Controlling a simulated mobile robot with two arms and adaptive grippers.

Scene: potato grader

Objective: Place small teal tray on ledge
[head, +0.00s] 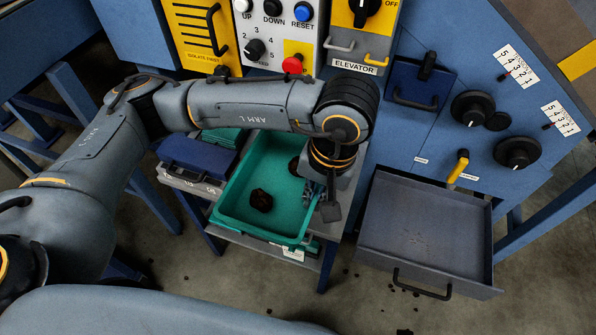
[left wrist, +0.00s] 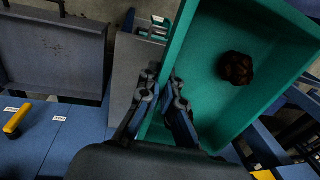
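A teal tray (head: 232,207) with raised walls lies in the middle of the head view, on a grey shelf (head: 310,262) beside the blue machine. A dark brown lump (head: 261,200) lies on its floor; it also shows in the left wrist view (left wrist: 236,68). A second dark lump shows partly by my arm. My left gripper (head: 312,190) points down at the tray's right wall. In the left wrist view its fingers (left wrist: 165,78) stand close together on either side of the tray wall (left wrist: 178,40) and look shut on it. My right gripper is not in view.
An open, empty grey drawer (head: 425,225) juts out to the right. A dark blue box (head: 198,155) and another teal item (head: 225,137) stand behind the tray's left side. The control panel (head: 275,35) and black knobs (head: 473,108) are on the machine. Crumbs dot the floor.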

